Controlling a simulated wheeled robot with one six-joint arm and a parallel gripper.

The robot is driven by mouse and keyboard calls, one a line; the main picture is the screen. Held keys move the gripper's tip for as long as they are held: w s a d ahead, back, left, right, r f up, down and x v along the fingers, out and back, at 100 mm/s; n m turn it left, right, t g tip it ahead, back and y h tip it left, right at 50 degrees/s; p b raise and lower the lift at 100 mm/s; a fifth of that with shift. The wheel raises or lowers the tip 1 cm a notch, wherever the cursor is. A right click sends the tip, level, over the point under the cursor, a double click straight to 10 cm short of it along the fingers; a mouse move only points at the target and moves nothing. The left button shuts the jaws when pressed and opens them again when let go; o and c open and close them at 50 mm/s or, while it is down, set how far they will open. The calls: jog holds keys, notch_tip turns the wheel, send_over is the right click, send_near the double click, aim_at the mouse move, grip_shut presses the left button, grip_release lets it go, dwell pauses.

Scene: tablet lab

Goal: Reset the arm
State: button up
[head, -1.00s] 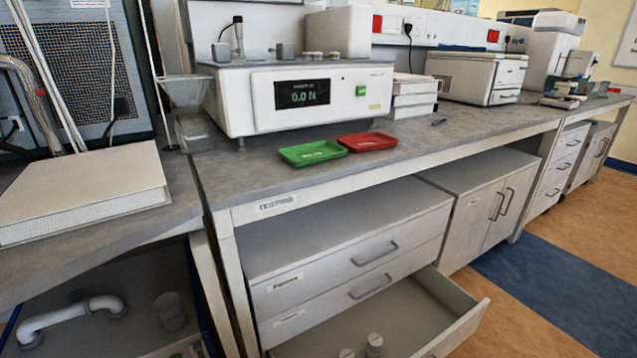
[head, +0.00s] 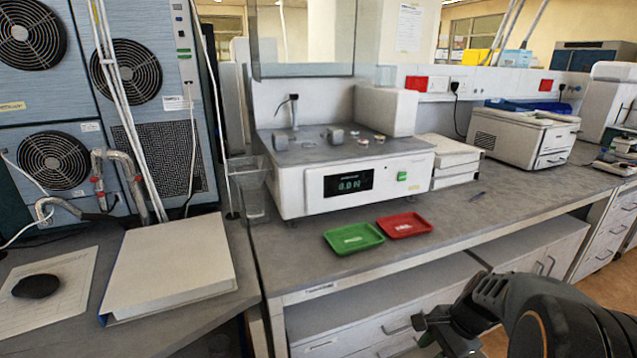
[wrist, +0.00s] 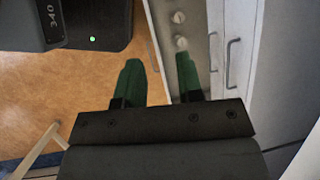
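My gripper (wrist: 158,75) shows in the wrist view with its two green fingers apart and nothing between them. In the head view my dark arm stands at the lower right, in front of the bench, with the gripper end low near the bottom edge, partly cut off by the frame. I see no contact between the fingers and these items.
A tester (head: 345,187) stands on the bench, with a green tray (head: 353,238) and a red tray (head: 404,225) in front of it. Drawer handles (wrist: 232,62) stand close to the gripper's right.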

jog(key=s+a+r+n+t+h+p, duration=0.1)
jog(key=s+a+r+n+h+p, duration=0.1)
jog(key=r+n, duration=0.5)
jog(key=s+a+r+n+t+h+p, duration=0.2)
jog(key=s+a+r+n+p, duration=0.2)
jog(key=r, duration=0.8)
jog(key=a+n+p, duration=0.2)
jog(key=n+p, duration=0.1)
jog(key=shift+a+r+n+h, duration=0.15)
jog(key=shift+a+n+h, duration=0.15)
jog(key=shift+a, duration=0.05)
jog(key=shift+s+a, duration=0.1)
